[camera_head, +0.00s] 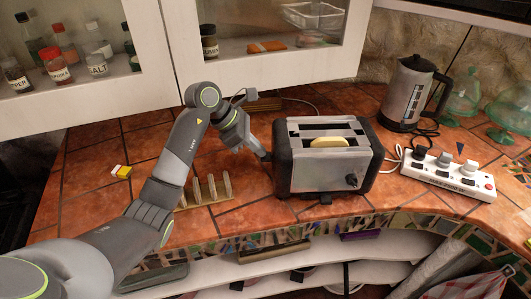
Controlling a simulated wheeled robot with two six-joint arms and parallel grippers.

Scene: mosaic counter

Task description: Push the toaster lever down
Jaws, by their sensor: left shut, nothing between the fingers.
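The toaster (322,177) is silver with dark ends and stands on the tiled counter right of centre. A slice of bread (329,142) sits in its front slot; the rear slot looks empty. A dark knob (351,180) is on its front face. My right gripper is not in view.
A wooden rack (207,190) stands left of the toaster, below my left arm. A kettle (408,93) and a power strip (446,174) with plugs are to the right. Cabinet doors hang above the back. Open counter lies at left, with a small yellow-and-white item (121,171).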

